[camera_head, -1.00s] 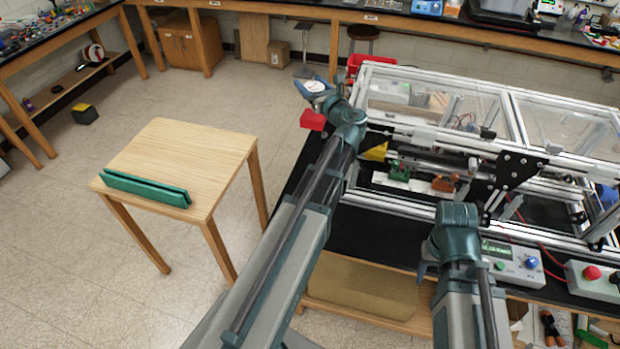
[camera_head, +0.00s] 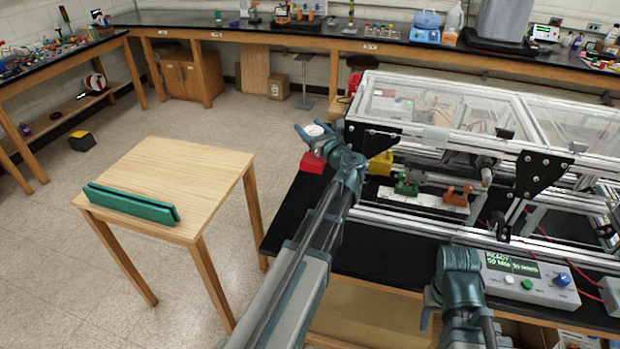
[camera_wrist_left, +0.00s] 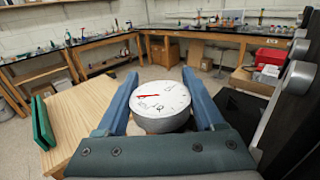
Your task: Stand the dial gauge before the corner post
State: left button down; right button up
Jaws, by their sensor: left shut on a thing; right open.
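The dial gauge (camera_wrist_left: 160,104) has a round white face with a red needle and a grey rim. My left gripper (camera_head: 314,130) is shut on it, with one blue finger on each side in the left wrist view. In the head view the gauge (camera_head: 313,130) shows small between the fingers, above or beside a red block (camera_head: 312,163). I cannot tell whether it touches anything below. The near left corner of the extrusion frame (camera_head: 372,137), with a black plate, is just right of this gripper. My right gripper (camera_head: 424,318) is low in front of the bench, mostly hidden behind its wrist.
A wooden table (camera_head: 190,165) with a green channel-shaped holder (camera_head: 130,205) stands at left. A yellow block (camera_head: 381,163) and green and orange parts sit inside the frame. A control box (camera_head: 530,278) is at the bench front. Floor lies open between table and bench.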

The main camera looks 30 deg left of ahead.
aim_at(310, 156)
pick_arm(q)
notch_tip(310, 156, down, 10)
jog(key=b, duration=0.9)
jog(key=shift+f, duration=0.15)
notch_tip(310, 156, down, 4)
jog(key=b, duration=0.4)
jog(key=shift+f, duration=0.1)
jog(key=shift+f, duration=0.1)
jog(key=shift+c, duration=1.4)
grip_release()
